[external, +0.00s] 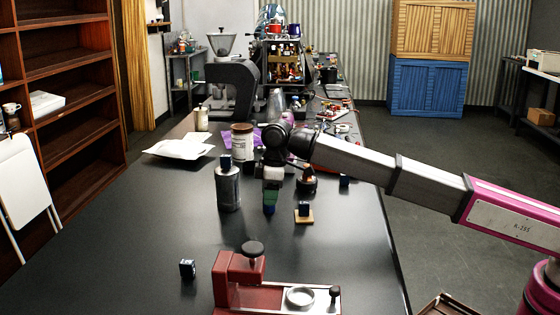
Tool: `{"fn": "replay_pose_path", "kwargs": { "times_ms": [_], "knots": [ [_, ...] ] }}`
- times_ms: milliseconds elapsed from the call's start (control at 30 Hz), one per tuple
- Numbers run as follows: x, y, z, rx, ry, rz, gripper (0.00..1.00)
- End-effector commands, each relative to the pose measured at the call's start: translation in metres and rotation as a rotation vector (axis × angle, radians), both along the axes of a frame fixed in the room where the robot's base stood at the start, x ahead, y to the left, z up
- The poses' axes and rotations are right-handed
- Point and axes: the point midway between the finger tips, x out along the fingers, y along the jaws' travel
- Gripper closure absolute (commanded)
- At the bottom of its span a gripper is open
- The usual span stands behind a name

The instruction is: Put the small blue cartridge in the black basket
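My gripper (271,190) points down over the middle of the long black table, below the dark wrist joint. A blue-green piece shows at its lower end; I cannot tell if it is part of the fingers or a held thing. Several small dark blue blocks could be the cartridge: one (305,208) on a small wooden base right of my gripper, one (188,268) at the front left, and one (344,181) near the right edge. A dark blue piece (225,162) tops a grey cylinder (228,188) left of my gripper. I cannot make out a black basket for certain.
A dark red device (240,290) with a round knob stands at the front. A brown-edged open container (448,305) shows partly at the bottom right. A brown-white jar (242,142), white papers (180,149) and a grinder (230,85) stand behind. The left front table is mostly clear.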

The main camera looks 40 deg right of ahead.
Motion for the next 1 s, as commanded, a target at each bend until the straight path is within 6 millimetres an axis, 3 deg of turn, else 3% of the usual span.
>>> {"fn": "replay_pose_path", "kwargs": {
  "times_ms": [300,467,1000],
  "knots": [
    [0.000,0.000,0.001,0.000,0.000,0.000,0.41],
    [0.000,-0.001,0.012,0.001,-0.001,0.000,0.41],
    [-0.006,-0.010,0.108,0.000,0.000,0.000,0.41]
  ]
}}
